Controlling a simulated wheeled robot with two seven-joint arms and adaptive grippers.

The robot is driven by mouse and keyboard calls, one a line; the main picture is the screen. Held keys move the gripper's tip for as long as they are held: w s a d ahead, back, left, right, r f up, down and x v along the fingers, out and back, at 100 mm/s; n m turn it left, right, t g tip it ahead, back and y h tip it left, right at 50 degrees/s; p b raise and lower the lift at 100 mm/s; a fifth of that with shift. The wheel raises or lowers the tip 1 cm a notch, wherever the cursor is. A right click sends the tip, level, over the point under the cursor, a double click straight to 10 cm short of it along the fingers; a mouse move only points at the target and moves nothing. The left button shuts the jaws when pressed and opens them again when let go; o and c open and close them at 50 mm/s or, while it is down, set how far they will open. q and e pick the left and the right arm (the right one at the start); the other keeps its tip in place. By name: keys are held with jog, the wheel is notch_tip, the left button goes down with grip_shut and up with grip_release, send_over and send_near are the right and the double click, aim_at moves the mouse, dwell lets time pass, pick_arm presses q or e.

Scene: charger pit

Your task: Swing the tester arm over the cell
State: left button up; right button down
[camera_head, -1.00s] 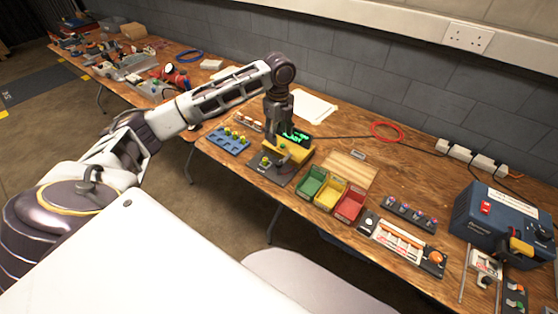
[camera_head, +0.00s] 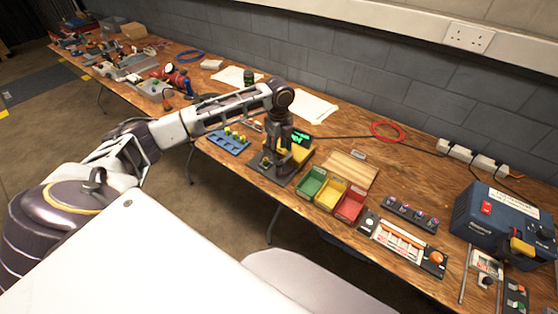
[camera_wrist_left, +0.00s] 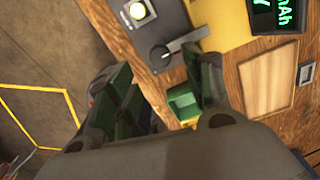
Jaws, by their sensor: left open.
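The tester has a dark base plate (camera_head: 286,181), a yellow body (camera_head: 303,153) and a green-lit display (camera_head: 300,137). In the left wrist view, the grey tester arm (camera_wrist_left: 188,42) with its black knob (camera_wrist_left: 160,55) lies beside the yellow body (camera_wrist_left: 224,25). A pale round cell (camera_wrist_left: 137,11) sits in a square holder on the plate, apart from the tester arm. My left gripper (camera_head: 276,166) points down, low over the tester, and hides part of it. In the wrist view its open fingers (camera_wrist_left: 158,68) are spread, one close to the tester arm's end; contact is unclear.
Green (camera_head: 311,183), yellow (camera_head: 331,192) and red (camera_head: 350,205) bins stand just right of the tester. A blue tray (camera_head: 228,143) of cells lies to its left. A wooden board (camera_head: 350,168) lies behind the bins, and a dark cable runs along the back.

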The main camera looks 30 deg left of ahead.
aim_at(279, 162)
pick_arm(q)
jog(key=shift+f, duration=3.35)
grip_shut()
